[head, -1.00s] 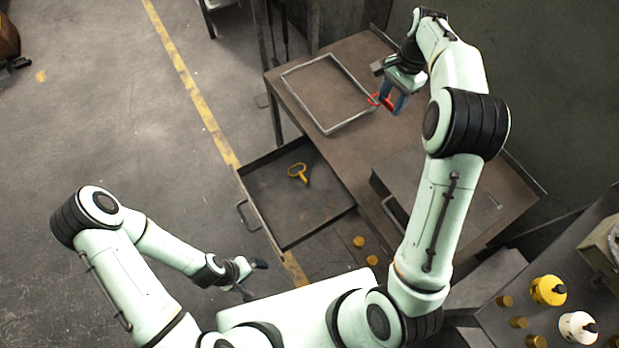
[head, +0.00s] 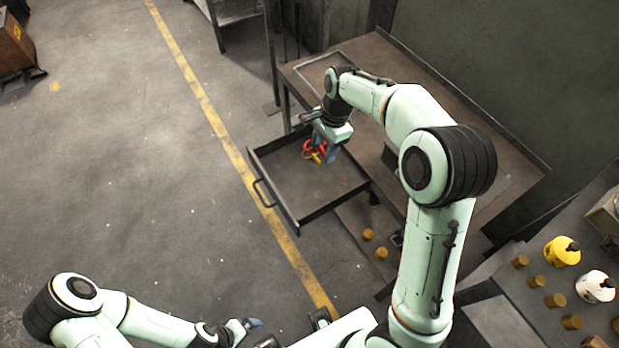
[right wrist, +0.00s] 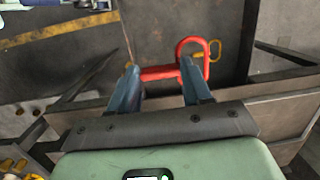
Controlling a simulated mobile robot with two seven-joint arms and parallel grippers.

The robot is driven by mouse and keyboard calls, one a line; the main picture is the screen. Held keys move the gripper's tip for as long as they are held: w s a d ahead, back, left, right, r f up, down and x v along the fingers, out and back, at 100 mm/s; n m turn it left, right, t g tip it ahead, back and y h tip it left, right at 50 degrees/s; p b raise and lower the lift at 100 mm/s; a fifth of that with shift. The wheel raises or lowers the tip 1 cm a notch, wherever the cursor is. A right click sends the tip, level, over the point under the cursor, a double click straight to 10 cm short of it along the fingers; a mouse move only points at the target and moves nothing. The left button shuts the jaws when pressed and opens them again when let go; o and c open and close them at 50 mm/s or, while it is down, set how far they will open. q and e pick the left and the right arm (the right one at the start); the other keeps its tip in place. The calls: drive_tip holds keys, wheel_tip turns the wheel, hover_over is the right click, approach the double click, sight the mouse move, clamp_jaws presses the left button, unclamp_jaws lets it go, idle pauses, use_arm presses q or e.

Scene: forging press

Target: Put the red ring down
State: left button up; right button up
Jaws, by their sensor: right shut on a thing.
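My right gripper (head: 322,156) is shut on the red ring (head: 309,154), above the open drawer (head: 289,214) of the bench. In the right wrist view the red ring (right wrist: 205,66) has its straight bar between the two blue fingertips (right wrist: 160,76), and its loop sticks up beside the right finger. A yellow ring-shaped piece (right wrist: 215,55) lies on the drawer floor beyond it, partly behind the loop. I cannot tell how high the red ring is above the floor. My left gripper (head: 247,325) is low in the head view, away from the bench; its fingers are unclear.
The bench top (head: 366,52) carries a metal frame (head: 312,70), now partly hidden by my right arm. The drawer's left part is bare. Several brass cylinders (head: 368,234) stand below the bench. Yellow (head: 561,251) and white (head: 594,287) containers stand on the right table.

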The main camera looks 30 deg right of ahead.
drive_tip(key=shift+a+f, duration=0.25)
drive_tip(key=b, duration=0.2)
hover_over(318, 193)
drive_tip(key=f, duration=1.4)
drive_tip(key=shift+s+d+f, duration=0.15)
drive_tip(key=shift+d+f, duration=0.1)
drive_tip(key=shift+f, duration=2.6)
use_arm(q)
drive_tip(key=shift+s+f, duration=0.4)
drive_tip(key=shift+f, duration=0.25)
drive_tip(key=shift+s+f, duration=0.4)
drive_tip(key=shift+f, duration=0.2)
use_arm(e)
drive_tip(key=shift+f, duration=0.2)
use_arm(q)
drive_tip(key=shift+f, duration=0.1)
use_arm(e)
drive_tip(key=o, duration=1.2)
drive_tip(key=shift+c, duration=0.2)
drive_tip(key=shift+r, duration=0.15)
